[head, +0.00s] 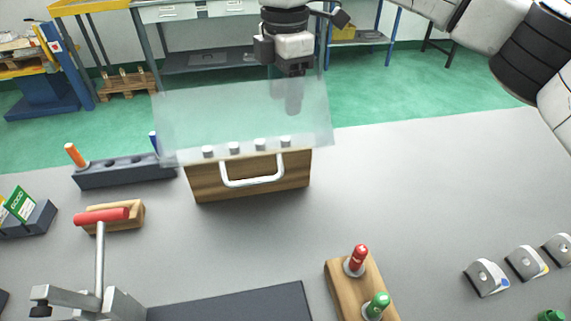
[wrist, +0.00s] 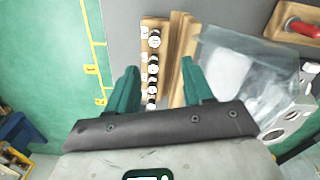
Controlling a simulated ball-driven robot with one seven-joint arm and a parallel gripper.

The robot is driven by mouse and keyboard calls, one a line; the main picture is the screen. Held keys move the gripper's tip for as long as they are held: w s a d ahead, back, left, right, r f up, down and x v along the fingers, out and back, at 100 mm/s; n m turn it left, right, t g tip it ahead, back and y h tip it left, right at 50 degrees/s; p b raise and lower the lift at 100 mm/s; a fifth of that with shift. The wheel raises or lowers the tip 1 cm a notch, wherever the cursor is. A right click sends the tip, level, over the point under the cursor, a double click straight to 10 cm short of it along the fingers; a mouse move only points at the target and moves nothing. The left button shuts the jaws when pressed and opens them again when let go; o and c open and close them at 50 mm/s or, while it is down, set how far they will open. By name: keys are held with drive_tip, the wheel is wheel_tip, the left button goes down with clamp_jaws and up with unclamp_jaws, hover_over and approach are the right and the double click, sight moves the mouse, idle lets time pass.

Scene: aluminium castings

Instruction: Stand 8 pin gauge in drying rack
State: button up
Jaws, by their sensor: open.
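My gripper (head: 291,100) hangs behind a translucent sheet in the head view. In the wrist view its two teal fingers (wrist: 160,68) are open, with nothing held. Between and below them, a wooden strip (wrist: 146,22) holds a row of several upright white-topped pins (wrist: 154,41). The pins' white tops (head: 234,148) also show through the sheet's lower edge in the head view. No size marking is legible, so I cannot tell which is the 8 pin gauge. A dark block with holes (head: 125,177) holds an orange and a blue pin; I cannot tell whether it is the drying rack.
The translucent sheet (head: 240,115) leans above a wooden panel (head: 205,184) with a white handle, in front of the pins. A red-handled clamp (head: 98,216) is at left. A wooden block (head: 345,292) holds red and green gauges. The table's right middle (head: 430,190) is clear.

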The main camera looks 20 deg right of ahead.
wheel_tip(320, 180, down, 6)
drive_tip(key=shift+f+b, duration=0.1)
drive_tip(key=shift+b, duration=0.2)
drive_tip(key=shift+w+d+f, duration=0.1)
drive_tip(key=shift+w+f, duration=0.1)
drive_tip(key=shift+f, duration=1.15)
drive_tip(key=shift+w+d+f, duration=0.1)
drive_tip(key=shift+w+f, duration=0.1)
drive_tip(key=shift+f, duration=1.15)
clamp_jaws()
